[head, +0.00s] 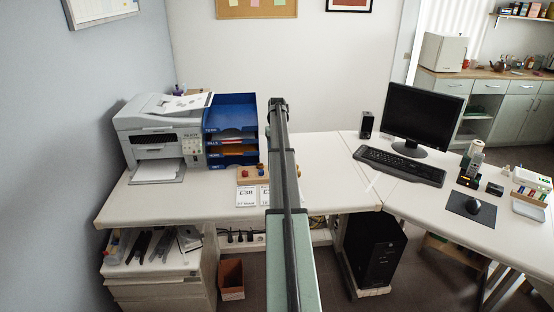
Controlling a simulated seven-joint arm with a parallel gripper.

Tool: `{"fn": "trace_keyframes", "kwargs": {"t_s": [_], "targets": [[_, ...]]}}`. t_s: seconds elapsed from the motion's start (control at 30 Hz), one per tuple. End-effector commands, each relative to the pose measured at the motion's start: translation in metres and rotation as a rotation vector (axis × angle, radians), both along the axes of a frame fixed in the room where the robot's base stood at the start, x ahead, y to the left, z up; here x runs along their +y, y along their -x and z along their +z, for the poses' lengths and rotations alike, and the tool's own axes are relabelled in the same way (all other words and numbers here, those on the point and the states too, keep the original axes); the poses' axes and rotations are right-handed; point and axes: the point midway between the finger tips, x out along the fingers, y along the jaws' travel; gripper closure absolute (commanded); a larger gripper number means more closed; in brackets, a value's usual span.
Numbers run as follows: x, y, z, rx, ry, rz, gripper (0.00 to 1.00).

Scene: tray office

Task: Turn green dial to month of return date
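My arm runs up the middle of the head view, and its far end with my gripper (278,104) is above the desk. The fingers are too small and dark to tell if they are open or shut. A small wooden board (243,180) with coloured knobs, one of them blue (262,172), lies on the desk just left of my arm. I see no green dial; my arm hides part of that area. Two white printed cards (245,196) lie in front of the board. Their small print is too blurred to read surely.
A printer (160,135) and a blue letter tray (232,112) stand left of the board. A monitor (424,115), keyboard (400,166) and mouse pad (471,208) are on the right desk.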

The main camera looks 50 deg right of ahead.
Motion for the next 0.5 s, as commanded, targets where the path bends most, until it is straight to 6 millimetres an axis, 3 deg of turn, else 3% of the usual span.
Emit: {"fn": "trace_keyframes", "kwargs": {"t_s": [0.2,0.5], "targets": [[0.0,0.0,0.027,0.0,0.0,0.0,0.43],[0.0,0.0,0.036,0.001,-0.001,0.0,0.43]]}}
